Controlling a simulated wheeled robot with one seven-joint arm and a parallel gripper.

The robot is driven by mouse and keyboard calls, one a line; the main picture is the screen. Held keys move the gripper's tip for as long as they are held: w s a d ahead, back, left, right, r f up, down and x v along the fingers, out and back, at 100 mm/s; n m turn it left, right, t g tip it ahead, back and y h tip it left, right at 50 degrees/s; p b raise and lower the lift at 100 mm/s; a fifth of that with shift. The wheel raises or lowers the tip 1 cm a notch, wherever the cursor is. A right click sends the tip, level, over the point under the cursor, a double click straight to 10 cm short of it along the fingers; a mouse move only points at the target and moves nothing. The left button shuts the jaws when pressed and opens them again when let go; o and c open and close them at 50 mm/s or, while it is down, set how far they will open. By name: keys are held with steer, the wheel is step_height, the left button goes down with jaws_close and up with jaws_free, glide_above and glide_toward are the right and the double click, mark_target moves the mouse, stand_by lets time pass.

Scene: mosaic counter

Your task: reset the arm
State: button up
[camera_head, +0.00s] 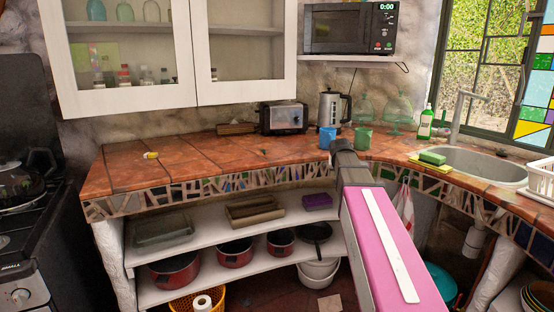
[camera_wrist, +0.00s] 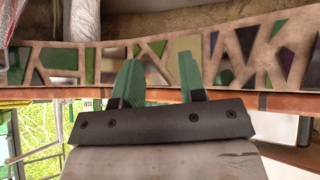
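My gripper (camera_wrist: 160,72) shows in the wrist view as two green fingers on a dark bar. The fingers stand apart and nothing is between them. Behind them is the mosaic edge (camera_wrist: 110,62) of the counter, which looks upside down in this view. In the head view my pink arm reaches up from the lower right to the front edge of the counter (camera_head: 190,163). Its dark end is at that edge, just below the blue mug (camera_head: 327,138) and the teal mug (camera_head: 363,138). The fingers cannot be made out there.
A toaster (camera_head: 284,118) and a kettle (camera_head: 330,108) stand at the back. A soap bottle (camera_head: 426,124) and a sponge (camera_head: 432,158) are by the sink (camera_head: 480,165). A small yellow-white item (camera_head: 151,155) lies on the left. Red pots (camera_head: 235,252) sit on shelves below. The counter's left half is mostly clear.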

steer(key=s+a+f+n+g+y, duration=0.1)
steer(key=s+a+f+g, duration=0.2)
steer(key=s+f, duration=1.1)
steer(key=s+a+f+n+g+y, duration=0.1)
steer(key=s+a+f+g, duration=0.3)
steer(key=s+f, duration=1)
steer(key=shift+s+a+f+y, duration=0.2)
steer(key=shift+a+f+y, duration=0.35)
steer(key=shift+a, duration=0.3)
